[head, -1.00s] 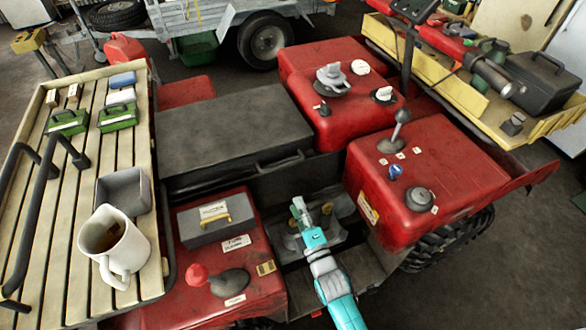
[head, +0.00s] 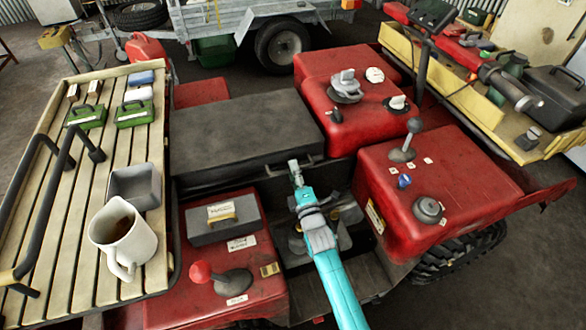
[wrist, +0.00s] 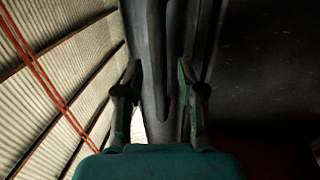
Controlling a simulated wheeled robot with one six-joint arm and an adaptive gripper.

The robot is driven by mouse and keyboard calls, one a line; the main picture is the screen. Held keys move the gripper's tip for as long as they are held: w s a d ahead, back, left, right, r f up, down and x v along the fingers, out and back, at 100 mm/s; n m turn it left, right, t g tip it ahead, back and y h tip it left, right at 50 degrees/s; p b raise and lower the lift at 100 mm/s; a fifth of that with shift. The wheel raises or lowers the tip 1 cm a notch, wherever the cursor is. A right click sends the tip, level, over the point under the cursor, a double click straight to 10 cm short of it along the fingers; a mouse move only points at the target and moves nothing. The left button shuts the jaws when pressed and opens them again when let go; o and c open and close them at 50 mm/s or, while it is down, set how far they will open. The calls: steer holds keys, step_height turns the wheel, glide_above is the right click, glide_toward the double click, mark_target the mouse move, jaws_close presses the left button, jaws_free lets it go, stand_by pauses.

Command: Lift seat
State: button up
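The seat (head: 240,128) is a flat dark grey slab across the middle of the red quad, lying level. A dark handle (head: 275,171) runs along its front edge. My gripper (head: 294,172) is at that edge, in front of the handle and partly covering it. In the wrist view, my gripper's two fingers (wrist: 160,90) are apart. A dark bar, seemingly the handle (wrist: 166,60), lies ahead between them. I cannot tell whether a finger touches it.
A slatted rack with a white mug (head: 122,237) and green boxes (head: 87,113) is at left. A red-knobbed lever (head: 203,273) and grey box (head: 223,217) sit left of my arm. A red housing (head: 440,185) with a black lever is at right.

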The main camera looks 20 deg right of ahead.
steer(key=shift+w+r, duration=0.1)
steer(key=shift+w, duration=0.4)
jaws_close()
